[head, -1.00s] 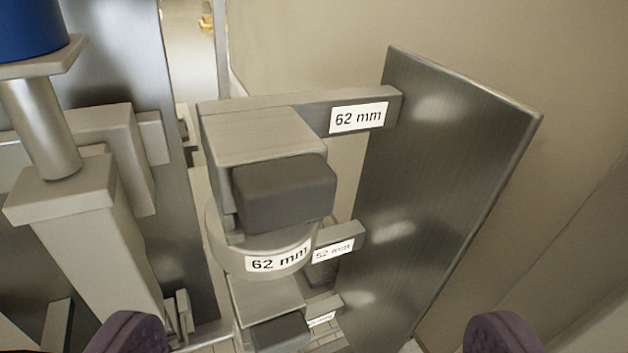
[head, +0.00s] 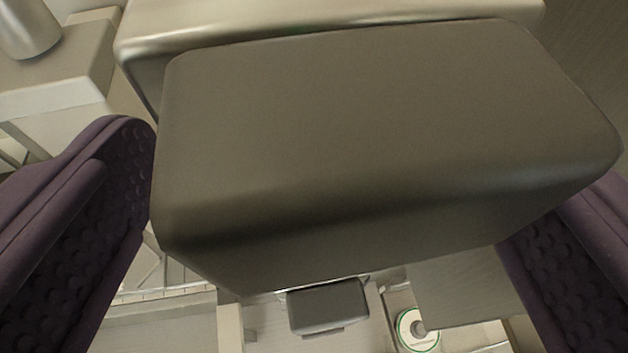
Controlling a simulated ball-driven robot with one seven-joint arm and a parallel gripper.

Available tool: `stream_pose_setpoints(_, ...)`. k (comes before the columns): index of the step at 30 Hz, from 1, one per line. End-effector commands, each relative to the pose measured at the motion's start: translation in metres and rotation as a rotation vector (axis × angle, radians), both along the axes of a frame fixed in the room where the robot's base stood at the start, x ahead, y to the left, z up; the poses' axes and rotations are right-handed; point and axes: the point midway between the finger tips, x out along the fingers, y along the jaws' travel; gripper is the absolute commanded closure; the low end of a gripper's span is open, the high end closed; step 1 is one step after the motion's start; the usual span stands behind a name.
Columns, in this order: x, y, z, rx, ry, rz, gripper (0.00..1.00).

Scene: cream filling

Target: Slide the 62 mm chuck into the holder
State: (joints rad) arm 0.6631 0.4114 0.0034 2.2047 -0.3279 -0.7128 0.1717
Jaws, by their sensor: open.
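A large dark grey block with rounded edges fills the middle of the head view; it looks like the handle of the 62 mm chuck (head: 385,135), though no label shows now. Behind its top edge is a lighter metal body (head: 330,25). My gripper (head: 350,200) is open, with one purple padded finger on each side of the block. The left finger is close to the block's left edge; the right finger is partly hidden behind its lower right corner. Whether either touches cannot be told. The chuck's round part and the holder's labels are hidden or out of view.
Below the block, a smaller dark grey block (head: 328,307) shows lower down. A white disc with a green ring (head: 417,330) lies to its right. Pale machine parts (head: 60,75) with a metal cylinder (head: 28,28) stand at upper left.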

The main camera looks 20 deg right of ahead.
Motion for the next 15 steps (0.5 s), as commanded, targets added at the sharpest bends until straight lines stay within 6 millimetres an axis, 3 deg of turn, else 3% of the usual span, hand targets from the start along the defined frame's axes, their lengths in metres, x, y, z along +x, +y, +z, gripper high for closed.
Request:
stream_pose_setpoints(4, 0.0123, -0.0050, -0.0040, -0.001, 0.000, 0.001, 0.00)
stream_pose_setpoints(13, 0.0151, -0.0062, -0.0053, -0.001, -0.001, 0.001, 0.00)
stream_pose_setpoints(15, 0.0150, -0.0062, -0.0052, -0.001, -0.001, 0.001, 0.16)
